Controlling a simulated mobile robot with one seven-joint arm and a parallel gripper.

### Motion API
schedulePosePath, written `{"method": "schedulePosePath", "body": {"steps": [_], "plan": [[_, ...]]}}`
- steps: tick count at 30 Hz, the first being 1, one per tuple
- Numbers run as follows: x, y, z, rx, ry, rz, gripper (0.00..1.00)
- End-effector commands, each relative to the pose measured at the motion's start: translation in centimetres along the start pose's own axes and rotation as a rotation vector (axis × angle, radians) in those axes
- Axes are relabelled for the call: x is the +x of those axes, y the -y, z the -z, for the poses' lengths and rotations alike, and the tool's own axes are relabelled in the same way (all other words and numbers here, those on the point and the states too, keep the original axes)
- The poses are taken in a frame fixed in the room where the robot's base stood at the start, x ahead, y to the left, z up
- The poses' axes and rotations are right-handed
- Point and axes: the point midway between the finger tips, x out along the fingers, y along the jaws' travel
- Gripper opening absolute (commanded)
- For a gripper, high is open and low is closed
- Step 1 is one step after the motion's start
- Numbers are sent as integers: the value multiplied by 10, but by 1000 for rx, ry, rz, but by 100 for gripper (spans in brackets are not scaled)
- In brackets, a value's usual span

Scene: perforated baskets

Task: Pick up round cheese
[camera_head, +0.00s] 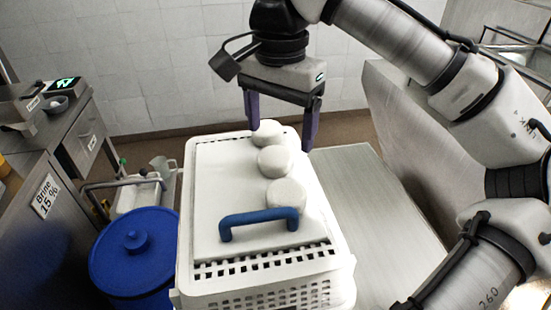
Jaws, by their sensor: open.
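My gripper (281,138) is open and points down at the far end. In the picture its left finger overlaps the far cheese's left side, and its right finger is to the right of the cheeses. I cannot tell its exact height above the cheese.
A blue handle (259,222) stands up at the board's near end. A blue lidded bucket (135,250) stands left of the basket. A metal table (355,190) is to the right, with bare surface. A counter with a Brine sign (45,196) is at far left.

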Motion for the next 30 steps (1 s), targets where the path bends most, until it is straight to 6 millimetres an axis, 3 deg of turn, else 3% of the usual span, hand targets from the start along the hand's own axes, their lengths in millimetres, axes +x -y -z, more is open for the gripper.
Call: {"method": "schedulePosePath", "body": {"steps": [9,18,30], "plan": [[42,3,-5,0,0,-2,78],[49,4,-6,-1,0,0,78],[48,4,-5,0,0,0,28]]}}
